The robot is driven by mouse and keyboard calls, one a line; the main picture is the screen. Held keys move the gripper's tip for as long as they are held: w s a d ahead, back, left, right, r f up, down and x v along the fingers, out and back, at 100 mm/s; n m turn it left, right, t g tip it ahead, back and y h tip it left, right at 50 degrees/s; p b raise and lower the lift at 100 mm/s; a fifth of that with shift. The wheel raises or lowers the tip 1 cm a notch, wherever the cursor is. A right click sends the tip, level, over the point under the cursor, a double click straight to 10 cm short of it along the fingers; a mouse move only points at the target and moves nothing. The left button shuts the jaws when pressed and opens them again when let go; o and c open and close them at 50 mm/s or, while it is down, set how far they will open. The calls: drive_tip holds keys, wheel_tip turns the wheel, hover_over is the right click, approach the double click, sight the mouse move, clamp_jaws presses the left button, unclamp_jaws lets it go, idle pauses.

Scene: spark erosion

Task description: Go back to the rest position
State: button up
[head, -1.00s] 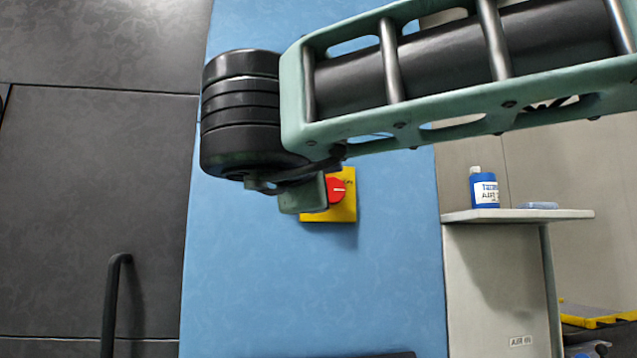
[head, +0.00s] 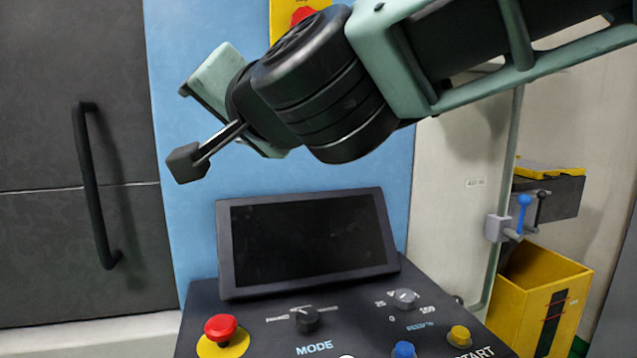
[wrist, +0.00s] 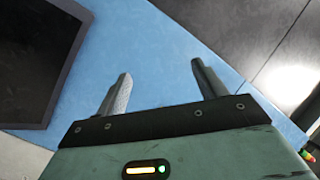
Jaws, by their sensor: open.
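My gripper (head: 187,163) is in the head view, left of centre, in front of the blue machine panel (head: 175,240) and above the left side of the screen. It points down and to the left, with dark fingertips. In the wrist view my gripper (wrist: 161,76) shows two separated fingers with nothing between them. It is open and empty. The wrist view shows blue panel between and beyond the fingers. My arm crosses the upper right of the head view and covers part of the blue panel.
A dark screen (head: 308,240) stands on a control console (head: 265,315) with a red emergency button (head: 221,327) and knobs below my arm. A red and yellow switch (head: 300,12) is partly hidden above it. A dark door handle (head: 95,185) is left; a yellow bin (head: 540,295) is right.

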drive_tip(key=s+d+f+n+g+h, duration=0.25)
drive_tip(key=s+d+f+g, duration=0.2)
drive_tip(key=f, duration=0.65)
drive_tip(key=s+d+f+n+g+h, duration=0.1)
drive_tip(key=s+d+f+n+g, duration=0.35)
drive_tip(key=f, duration=0.65)
drive_tip(key=s+d+f+n+g+h, duration=0.1)
drive_tip(key=s+d+f+g+h, duration=0.1)
drive_tip(key=s+d+f, duration=0.3)
drive_tip(key=s+d+f+n+g+h, duration=0.1)
drive_tip(key=s+d+f+h, duration=0.3)
drive_tip(key=d, duration=0.8)
drive_tip(key=shift+s+f+g, duration=0.75)
drive_tip(key=shift+s+g, duration=0.05)
drive_tip(key=shift+s, duration=0.15)
